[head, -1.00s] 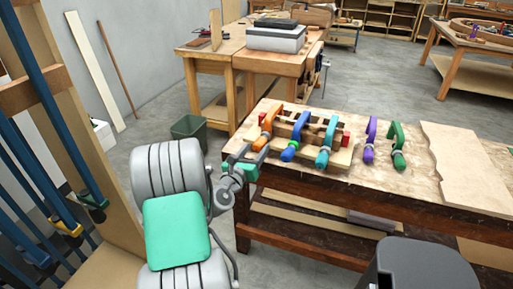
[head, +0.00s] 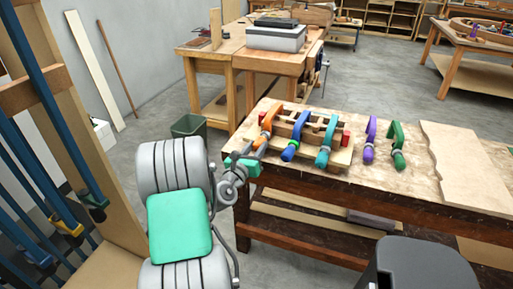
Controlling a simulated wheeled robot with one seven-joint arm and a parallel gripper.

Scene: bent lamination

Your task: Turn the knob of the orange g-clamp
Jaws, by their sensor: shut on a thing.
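The orange g-clamp (head: 269,121) stands at the left end of a wooden lamination form (head: 297,136) on the workbench. Its lower end, where the knob is, points toward me and is largely hidden by my gripper. My gripper (head: 258,154), grey with green parts, is at the bench's left front corner and is shut on the knob. The finger contact is small and hard to make out.
A blue clamp (head: 296,138) and a teal clamp (head: 325,145) sit on the same form, right of the orange one. A purple clamp (head: 369,140) and a green clamp (head: 397,146) stand farther right. A thin board (head: 466,165) lies at the bench's right.

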